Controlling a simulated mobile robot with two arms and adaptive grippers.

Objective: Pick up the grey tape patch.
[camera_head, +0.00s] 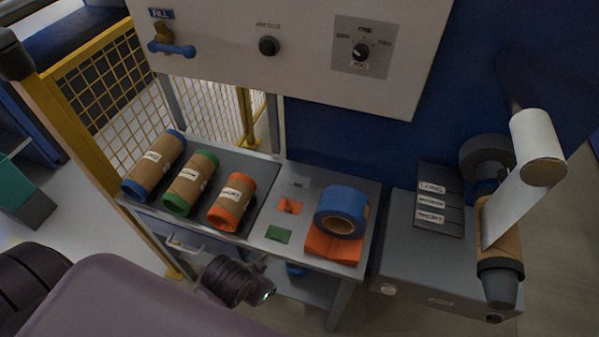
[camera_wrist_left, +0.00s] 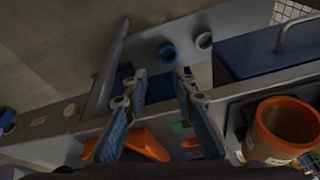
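The grey tape patch (camera_head: 300,183) appears as a small, faint piece at the back of the grey table's patch area, behind an orange patch (camera_head: 290,207) and a green patch (camera_head: 278,235). I cannot make out the grey patch in the left wrist view. My left gripper (camera_wrist_left: 156,82) is open, with nothing between its two blue-padded fingers. In the head view its dark wrist is in front of the table's near edge, apart from the patches; the fingers cannot be made out there. My right gripper is in neither view.
Blue (camera_head: 155,165), green (camera_head: 190,183) and orange (camera_head: 231,202) rollers lie left of the patches. A blue tape roll (camera_head: 342,211) sits on an orange block (camera_head: 333,247) to their right. A grey machine (camera_head: 430,265) stands further right; a panel (camera_head: 300,50) rises behind.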

